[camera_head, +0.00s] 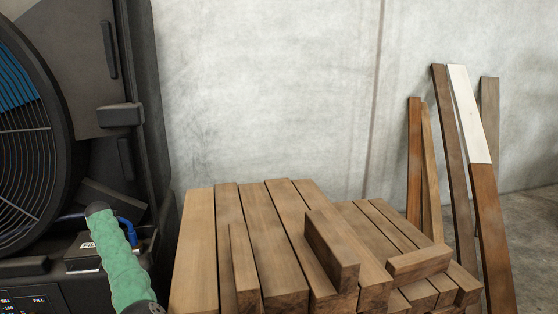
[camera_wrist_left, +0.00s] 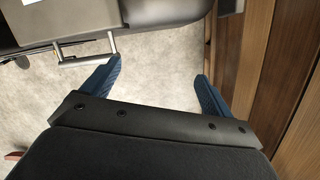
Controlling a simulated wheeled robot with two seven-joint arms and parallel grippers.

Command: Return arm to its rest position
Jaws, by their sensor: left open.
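My left gripper (camera_wrist_left: 158,69) shows in the left wrist view with its two blue fingers spread wide apart. Nothing is between the fingers except a view of the pale floor (camera_wrist_left: 155,90). The left finger's tip is near a metal bar handle (camera_wrist_left: 85,41) on a dark machine in the picture; I cannot tell whether they touch. Brown wood (camera_wrist_left: 268,75) lies to the right of the right finger, with a gap in the picture. Neither gripper shows in the head view. No flanged spool can be made out in either view.
A dark machine with a round grille (camera_head: 30,130) stands at the left. A green ribbed piece (camera_head: 122,262) rises in front of it. Stacked timber beams (camera_head: 255,225) fill the lower middle. Planks (camera_head: 455,150) lean on the concrete wall (camera_head: 265,80) at the right.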

